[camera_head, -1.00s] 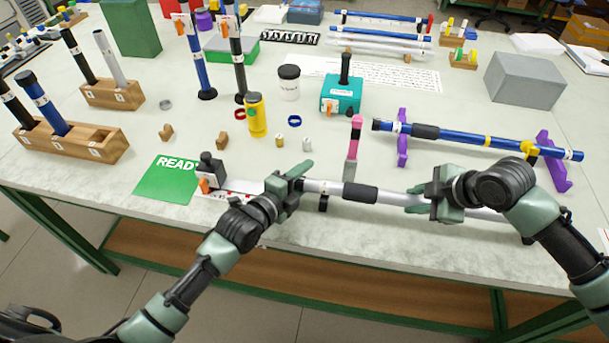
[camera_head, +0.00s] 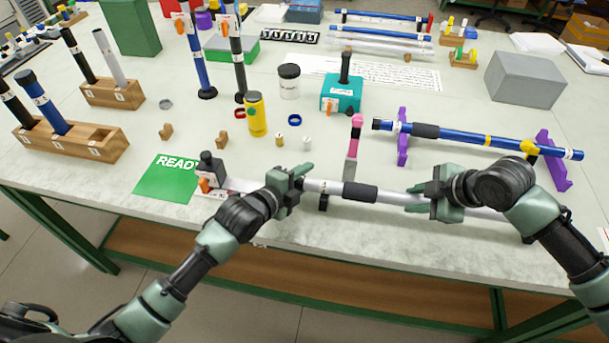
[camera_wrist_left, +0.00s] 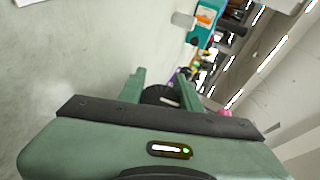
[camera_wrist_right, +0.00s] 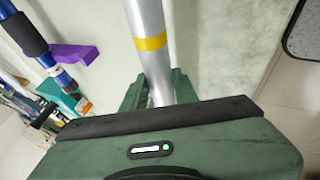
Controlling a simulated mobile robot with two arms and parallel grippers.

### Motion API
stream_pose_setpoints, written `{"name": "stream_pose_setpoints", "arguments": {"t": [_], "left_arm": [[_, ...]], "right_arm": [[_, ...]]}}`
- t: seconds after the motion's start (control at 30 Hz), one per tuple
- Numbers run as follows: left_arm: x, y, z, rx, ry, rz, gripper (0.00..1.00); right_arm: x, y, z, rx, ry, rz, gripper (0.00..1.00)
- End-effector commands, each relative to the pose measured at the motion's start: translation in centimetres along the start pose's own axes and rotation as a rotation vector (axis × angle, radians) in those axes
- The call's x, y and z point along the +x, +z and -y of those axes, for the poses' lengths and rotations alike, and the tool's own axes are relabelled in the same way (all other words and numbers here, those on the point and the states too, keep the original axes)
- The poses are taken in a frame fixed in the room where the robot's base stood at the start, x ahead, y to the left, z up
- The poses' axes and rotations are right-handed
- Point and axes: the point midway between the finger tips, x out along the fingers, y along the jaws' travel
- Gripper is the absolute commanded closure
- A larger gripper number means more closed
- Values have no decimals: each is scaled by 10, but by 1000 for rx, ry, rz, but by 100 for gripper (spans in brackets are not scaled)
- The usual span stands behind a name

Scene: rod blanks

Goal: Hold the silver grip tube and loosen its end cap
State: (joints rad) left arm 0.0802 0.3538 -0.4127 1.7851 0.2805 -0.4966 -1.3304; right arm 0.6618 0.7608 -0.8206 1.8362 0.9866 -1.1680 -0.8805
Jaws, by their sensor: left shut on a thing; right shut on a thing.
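The silver grip tube (camera_head: 325,187) lies level along the front of the table, with a black grip sleeve (camera_head: 360,193) around its middle. My left gripper (camera_head: 293,184) is shut at the tube's left end. In the left wrist view a dark round end cap (camera_wrist_left: 160,95) shows between its fingers; the fingers hide most of it in the head view. My right gripper (camera_head: 424,197) is shut around the tube, right of the sleeve. The right wrist view shows the tube (camera_wrist_right: 148,18) with a yellow band (camera_wrist_right: 150,43) running between the fingers.
A black-knobbed clamp (camera_head: 209,170) with an orange lever stands left of my left gripper, beside a green READY mat (camera_head: 165,180). A pink-topped post (camera_head: 354,145) rises just behind the tube. A blue tube (camera_head: 460,137) rests on purple stands (camera_head: 402,145) behind my right gripper.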

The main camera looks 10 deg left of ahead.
Motion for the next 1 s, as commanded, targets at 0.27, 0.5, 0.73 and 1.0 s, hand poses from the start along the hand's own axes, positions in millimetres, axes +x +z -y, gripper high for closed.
{"name": "stream_pose_setpoints", "arguments": {"t": [0.27, 0.5, 0.73, 1.0], "left_arm": [[0, 0, 0, 0, 0, 1, 57], [-2, 0, 0, 1, 0, 1, 57], [-34, 0, -1, 3, 1, 0, 57], [-91, 1, -2, 3, 3, 1, 57]], "right_arm": [[0, 0, -1, 2, 1, 1, 100], [0, 0, -1, 1, 1, 1, 100], [0, 0, 0, 1, 1, 0, 100], [0, 0, 0, 1, 1, 0, 100]]}}
